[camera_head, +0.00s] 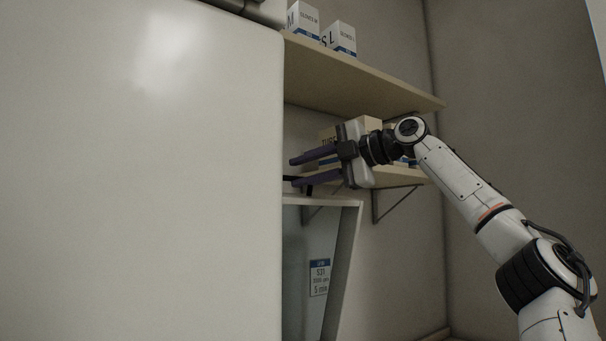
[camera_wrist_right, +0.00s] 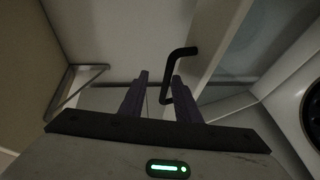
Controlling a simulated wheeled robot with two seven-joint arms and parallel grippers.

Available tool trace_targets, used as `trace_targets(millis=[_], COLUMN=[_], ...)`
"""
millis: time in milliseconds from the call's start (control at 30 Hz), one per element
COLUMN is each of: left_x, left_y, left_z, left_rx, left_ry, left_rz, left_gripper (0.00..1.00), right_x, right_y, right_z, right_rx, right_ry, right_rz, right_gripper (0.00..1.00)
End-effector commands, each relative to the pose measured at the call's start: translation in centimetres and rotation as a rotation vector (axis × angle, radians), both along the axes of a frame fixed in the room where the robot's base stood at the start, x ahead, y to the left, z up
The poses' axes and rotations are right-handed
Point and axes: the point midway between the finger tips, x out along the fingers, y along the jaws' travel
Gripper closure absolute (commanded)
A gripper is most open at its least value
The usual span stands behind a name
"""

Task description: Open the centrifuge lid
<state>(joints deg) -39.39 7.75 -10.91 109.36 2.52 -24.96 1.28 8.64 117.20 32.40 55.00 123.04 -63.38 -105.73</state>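My right gripper (camera_head: 294,172) reaches in from the right in the head view. Its two purple fingers point left and are spread apart, with nothing clamped between them. In the right wrist view its fingertips (camera_wrist_right: 160,78) show near the middle. A black bent handle (camera_wrist_right: 182,52) stands on a pale panel there; its lower part appears between the fingers, and I cannot tell whether they touch it. A small dark piece (camera_head: 288,179) between the fingers in the head view may be this handle. I cannot tell for sure which surface is the centrifuge lid. My left gripper is not in view.
A large white cabinet (camera_head: 140,170) blocks the left half of the head view. A shelf (camera_head: 360,70) with white boxes (camera_head: 303,20) hangs above the gripper; a lower shelf (camera_head: 400,176) is behind it. A labelled panel (camera_head: 305,235) stands below. A round dark-rimmed part (camera_wrist_right: 312,115) shows at right.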

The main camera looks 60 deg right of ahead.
Motion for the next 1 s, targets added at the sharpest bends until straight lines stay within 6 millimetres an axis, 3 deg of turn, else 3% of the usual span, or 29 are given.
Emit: trace_targets(millis=[367, 800, 1000], left_x=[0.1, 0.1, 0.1], left_y=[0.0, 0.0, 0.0], left_z=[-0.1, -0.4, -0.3], left_rx=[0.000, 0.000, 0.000], left_ry=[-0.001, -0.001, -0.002], left_rz=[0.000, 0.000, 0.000], left_gripper=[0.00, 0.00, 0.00], right_x=[-0.4, -8.1, -9.9], right_y=[0.0, 0.0, 0.0], right_z=[-0.2, 1.3, 1.6], right_rx=[0.002, 0.002, 0.002], right_ry=[0.003, -0.001, 0.002], right_rz=[0.001, 0.002, 0.001], right_gripper=[0.71, 0.71, 0.71])
